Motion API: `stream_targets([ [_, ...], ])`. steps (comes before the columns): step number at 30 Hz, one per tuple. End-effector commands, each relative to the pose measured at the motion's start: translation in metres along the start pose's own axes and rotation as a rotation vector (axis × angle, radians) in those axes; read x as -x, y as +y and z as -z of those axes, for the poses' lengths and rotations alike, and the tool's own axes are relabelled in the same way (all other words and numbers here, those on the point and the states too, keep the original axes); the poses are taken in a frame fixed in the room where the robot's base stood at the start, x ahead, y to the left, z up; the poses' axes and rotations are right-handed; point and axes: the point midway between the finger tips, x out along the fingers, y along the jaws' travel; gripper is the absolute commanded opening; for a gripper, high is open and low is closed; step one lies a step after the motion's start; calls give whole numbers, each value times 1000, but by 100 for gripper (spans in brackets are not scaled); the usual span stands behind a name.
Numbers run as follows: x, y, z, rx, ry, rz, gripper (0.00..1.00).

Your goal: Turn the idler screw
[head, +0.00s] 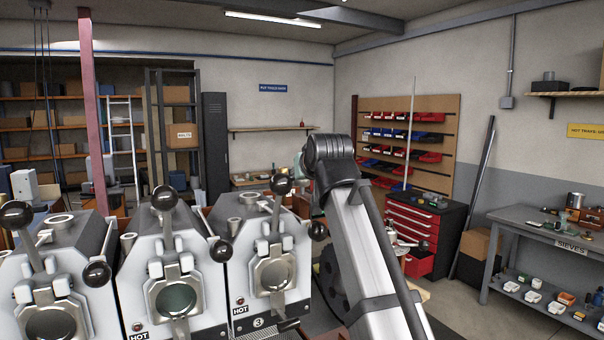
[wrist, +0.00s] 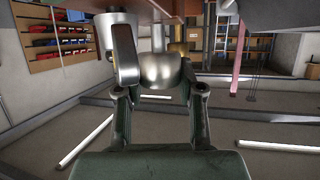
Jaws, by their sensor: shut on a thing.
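My gripper (wrist: 158,68) shows in the wrist view, its two fingers reaching up from the green-grey palm. It is shut on a rounded silver metal piece (wrist: 166,62) under a red-brown surface (wrist: 150,12). I cannot tell for sure that this piece is the idler screw; no thread or slot shows. Its far side is hidden, and the left finger stands in front of its left edge. In the head view my arm fills the middle and the gripper is hidden behind it.
In the head view several roaster units (head: 180,262) with ball-ended levers stand close left of my arm. A red drawer cabinet (head: 418,232) with an open drawer stands beyond it. A sieve bench (head: 530,222) is at right. Open floor (head: 462,303) lies between arm and bench.

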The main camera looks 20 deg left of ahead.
Motion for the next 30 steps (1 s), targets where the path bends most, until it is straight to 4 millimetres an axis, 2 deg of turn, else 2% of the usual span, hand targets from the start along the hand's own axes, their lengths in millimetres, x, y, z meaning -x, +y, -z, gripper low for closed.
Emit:
stream_targets([
  [8, 0, 0, 0, -30, -1, -72, 3],
  [21, -1, 0, 0, -35, -2, -82, 3],
  [22, -1, 0, 0, -35, -2, -82, 41],
  [24, -1, 0, 0, -35, -2, -82, 64],
  [30, 0, 0, 0, -35, -2, -82, 64],
])
